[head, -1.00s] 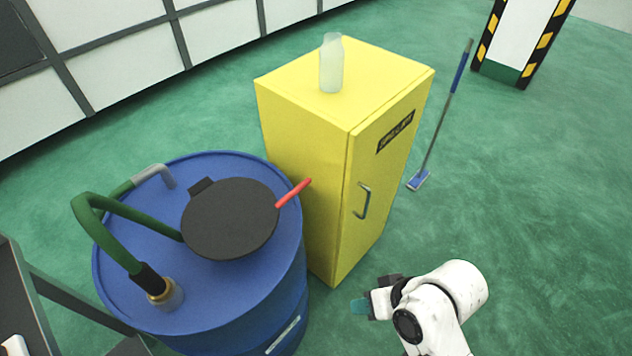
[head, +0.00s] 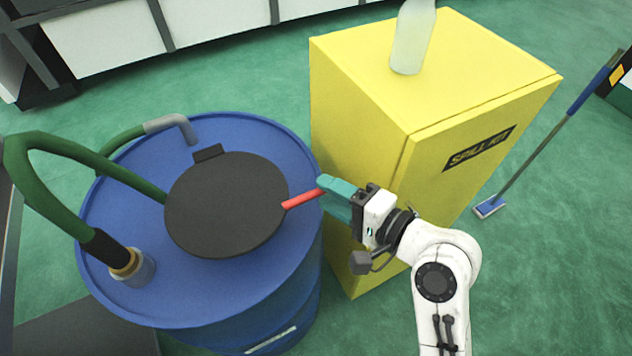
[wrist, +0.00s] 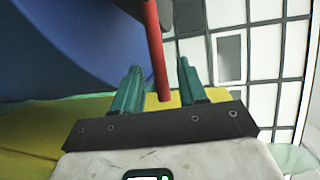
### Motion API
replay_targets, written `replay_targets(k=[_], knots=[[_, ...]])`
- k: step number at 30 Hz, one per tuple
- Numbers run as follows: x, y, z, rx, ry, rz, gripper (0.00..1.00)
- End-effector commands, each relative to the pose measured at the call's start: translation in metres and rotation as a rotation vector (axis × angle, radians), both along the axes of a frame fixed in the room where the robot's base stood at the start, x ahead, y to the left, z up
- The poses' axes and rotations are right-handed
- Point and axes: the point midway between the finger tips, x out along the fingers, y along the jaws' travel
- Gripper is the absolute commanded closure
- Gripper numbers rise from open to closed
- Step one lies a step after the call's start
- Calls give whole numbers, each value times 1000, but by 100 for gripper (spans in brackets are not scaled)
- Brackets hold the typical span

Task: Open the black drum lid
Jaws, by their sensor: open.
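The black drum lid (head: 226,205) lies flat and closed on top of the blue drum (head: 215,285). A red handle (head: 304,199) sticks out from the lid's right side. My gripper (head: 330,194) is at the handle's outer end, with its teal fingers open. In the wrist view the red handle (wrist: 157,60) reaches down between the two open fingers (wrist: 158,88), with gaps on both sides. The handle's far end at the lid is out of that view.
A yellow spill kit cabinet (head: 370,130) stands close behind my gripper, with a pale bottle (head: 412,38) on top. A green hose (head: 50,190) arches over the drum's left side. A blue mop (head: 545,145) stands at right on open floor.

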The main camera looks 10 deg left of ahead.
Motion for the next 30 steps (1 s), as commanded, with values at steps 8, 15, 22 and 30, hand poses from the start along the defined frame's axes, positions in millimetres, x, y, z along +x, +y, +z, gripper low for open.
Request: replay_targets(k=[8, 15, 22, 30], knots=[[20, 31, -7, 0, -1, 1, 58], [24, 36, -8, -2, -1, -1, 58], [24, 36, -8, -2, -1, -1, 64], [24, 36, -8, -2, -1, -1, 90]])
